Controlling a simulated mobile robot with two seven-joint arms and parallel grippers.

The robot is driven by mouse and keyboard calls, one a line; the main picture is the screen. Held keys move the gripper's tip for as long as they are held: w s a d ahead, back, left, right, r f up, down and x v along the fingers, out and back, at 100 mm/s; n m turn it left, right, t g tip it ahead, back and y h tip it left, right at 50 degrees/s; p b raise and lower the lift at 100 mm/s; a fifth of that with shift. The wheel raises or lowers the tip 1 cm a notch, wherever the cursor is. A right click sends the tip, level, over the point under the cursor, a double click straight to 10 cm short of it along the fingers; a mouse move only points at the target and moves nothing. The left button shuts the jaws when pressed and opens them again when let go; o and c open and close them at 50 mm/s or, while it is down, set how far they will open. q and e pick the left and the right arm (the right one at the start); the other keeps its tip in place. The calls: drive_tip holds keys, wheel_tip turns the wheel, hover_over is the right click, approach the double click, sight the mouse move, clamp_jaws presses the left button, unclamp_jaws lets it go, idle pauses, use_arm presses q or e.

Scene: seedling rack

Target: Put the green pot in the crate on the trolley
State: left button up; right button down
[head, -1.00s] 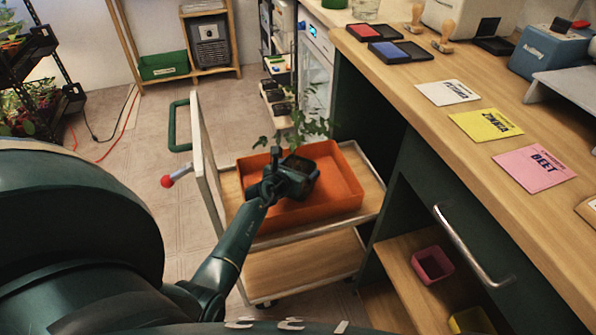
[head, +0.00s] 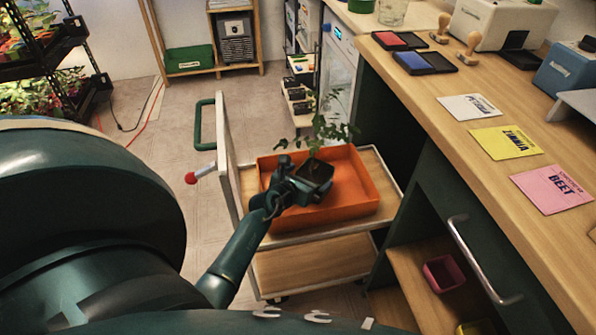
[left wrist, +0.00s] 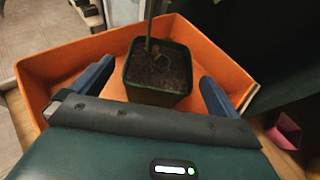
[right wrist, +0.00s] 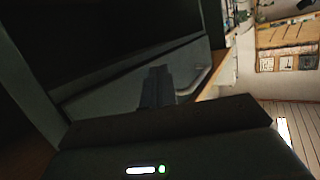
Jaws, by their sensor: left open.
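The green pot (head: 316,176), dark green and square with soil and a leafy seedling (head: 322,128), is at the orange crate (head: 362,190) on the trolley (head: 388,208). In the left wrist view, the pot (left wrist: 157,88) appears inside the crate (left wrist: 60,66), roughly upright; its base contact is hidden. My left gripper (head: 298,184) is over the crate at the pot's near side. Its fingers (left wrist: 152,88) are open, one on each side of the pot, with visible gaps. My right gripper (right wrist: 156,88) shows only as a dark shape in its wrist view, its opening unclear.
The wooden counter (head: 440,105) with seed packets and ink pads stands right of the trolley. A pink pot (head: 440,272) sits on the shelf below. The trolley's upright panel (head: 229,160) and green handle (head: 204,124) are on its left.

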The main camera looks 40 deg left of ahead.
use_arm(q)
drive_tip(key=p+v, duration=0.1)
drive_tip(key=v, duration=0.5)
drive_tip(key=shift+s, duration=0.25)
use_arm(e)
drive_tip(key=shift+w+a+f+m+g, duration=0.1)
drive_tip(key=shift+a+f+m+g, duration=0.05)
drive_tip(key=shift+a+m+g, duration=0.2)
use_arm(q)
drive_tip(key=shift+r, duration=0.1)
use_arm(e)
drive_tip(key=shift+d, duration=0.1)
